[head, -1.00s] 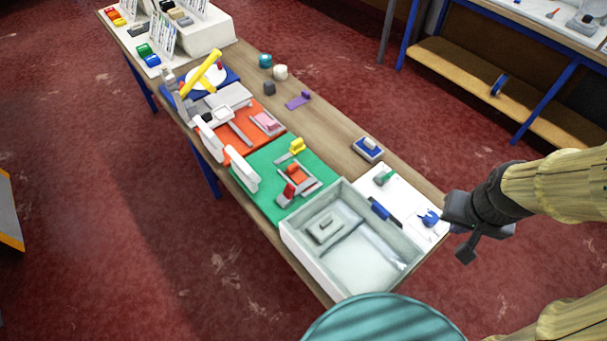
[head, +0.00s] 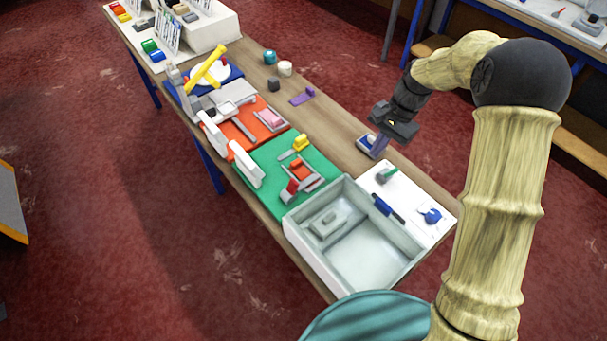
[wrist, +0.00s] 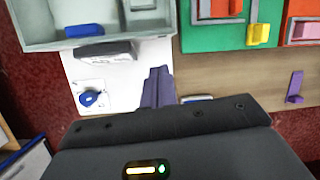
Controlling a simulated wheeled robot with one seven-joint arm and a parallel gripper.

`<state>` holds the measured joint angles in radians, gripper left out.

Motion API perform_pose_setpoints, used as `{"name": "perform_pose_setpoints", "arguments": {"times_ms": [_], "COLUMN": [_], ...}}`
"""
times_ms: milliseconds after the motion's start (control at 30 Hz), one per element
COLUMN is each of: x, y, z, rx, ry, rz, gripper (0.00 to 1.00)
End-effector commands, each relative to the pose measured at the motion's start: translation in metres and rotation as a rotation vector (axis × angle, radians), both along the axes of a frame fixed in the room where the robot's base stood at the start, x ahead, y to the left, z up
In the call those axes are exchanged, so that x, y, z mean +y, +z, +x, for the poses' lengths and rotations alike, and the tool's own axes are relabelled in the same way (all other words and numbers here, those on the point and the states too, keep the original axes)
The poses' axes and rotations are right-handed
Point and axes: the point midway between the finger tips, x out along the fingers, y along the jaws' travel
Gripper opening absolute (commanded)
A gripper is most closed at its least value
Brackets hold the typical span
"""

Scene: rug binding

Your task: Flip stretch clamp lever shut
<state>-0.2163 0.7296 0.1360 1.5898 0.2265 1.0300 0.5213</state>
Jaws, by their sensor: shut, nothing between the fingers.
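My gripper (head: 381,143) is shut and empty, its purple fingers together, above the table's right side by a small blue block holder (head: 366,146), which it partly hides. The fingers (wrist: 158,88) also show in the wrist view. On the green mat (head: 262,160) is a grey frame with a red block (head: 301,170). Beside it is a grey bar with a yellow end (head: 299,143), also in the wrist view (wrist: 258,35). A large yellow lever (head: 206,67) stands tilted over the blue mat farther back. I cannot tell which of these is the stretch clamp lever. My gripper touches none of them.
White upright pieces (head: 246,168) line the left edge. A purple bracket (head: 302,97) lies on bare wood.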

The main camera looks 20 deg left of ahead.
Motion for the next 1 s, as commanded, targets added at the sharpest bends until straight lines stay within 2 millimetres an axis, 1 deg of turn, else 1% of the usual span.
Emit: {"name": "perform_pose_setpoints", "arguments": {"times_ms": [33, 200, 300, 400, 533, 867, 1000], "x": [0.019, 0.076, 0.101, 0.117, 0.124, 0.124, 0.127], "y": [-0.011, -0.037, -0.049, -0.057, -0.06, -0.06, -0.066], "z": [0.005, 0.013, 0.012, 0.01, 0.009, 0.008, 0.003], "rx": [0.045, 0.206, 0.288, 0.344, 0.372, 0.371, 0.372], "ry": [-0.012, -0.064, -0.086, -0.099, -0.107, -0.107, -0.107], "rz": [0.011, 0.035, 0.042, 0.044, 0.044, 0.043, 0.044], "gripper": [0.0, 0.0, 0.0, 0.0, 0.0, 0.0, 0.0]}}
